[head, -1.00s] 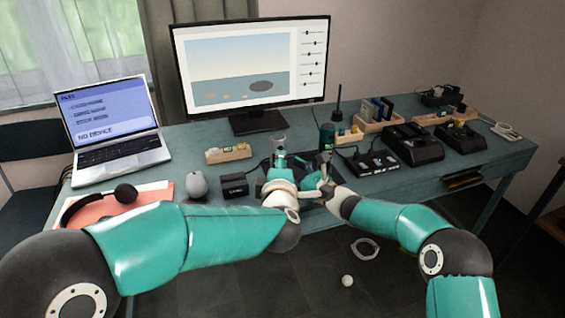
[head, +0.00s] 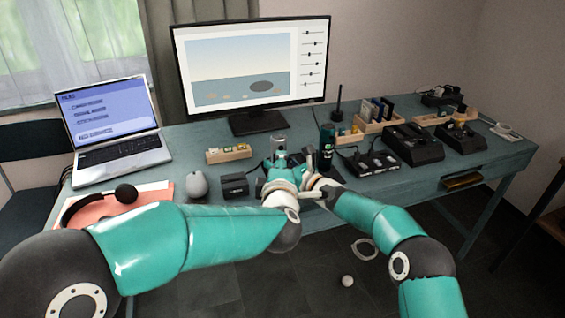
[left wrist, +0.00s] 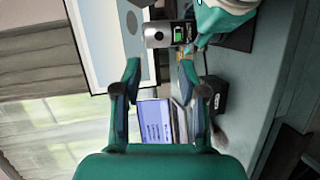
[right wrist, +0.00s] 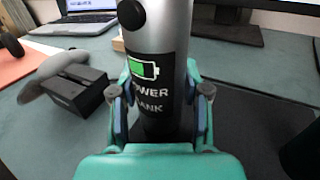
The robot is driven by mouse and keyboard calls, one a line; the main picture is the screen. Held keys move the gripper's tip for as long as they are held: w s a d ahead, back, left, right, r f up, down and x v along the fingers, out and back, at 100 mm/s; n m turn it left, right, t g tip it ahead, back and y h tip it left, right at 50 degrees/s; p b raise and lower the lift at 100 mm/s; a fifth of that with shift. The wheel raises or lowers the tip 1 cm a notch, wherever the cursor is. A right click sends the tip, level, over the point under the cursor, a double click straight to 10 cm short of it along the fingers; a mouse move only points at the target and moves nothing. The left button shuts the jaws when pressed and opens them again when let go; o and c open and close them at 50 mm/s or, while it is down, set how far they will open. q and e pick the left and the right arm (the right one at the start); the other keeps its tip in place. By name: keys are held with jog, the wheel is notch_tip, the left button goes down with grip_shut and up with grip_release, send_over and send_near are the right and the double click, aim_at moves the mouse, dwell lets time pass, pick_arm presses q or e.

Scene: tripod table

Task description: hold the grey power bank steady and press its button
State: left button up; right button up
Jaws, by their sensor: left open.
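The grey power bank (right wrist: 150,105) is an upright cylinder with a black label, a green battery sign and a dark round button (right wrist: 131,14) near its top. It also shows in the head view (head: 279,143) and near the top of the left wrist view (left wrist: 156,35). My right gripper (right wrist: 160,88) has one finger on each side of its label and appears closed on it. In the head view the arms partly hide both hands.
A laptop (head: 121,153) and a monitor (head: 256,122) are behind. A dark green bottle (head: 326,146) and several black devices crowd the right side.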

grip_shut()
pick_arm(q)
grip_shut()
dwell(1.1)
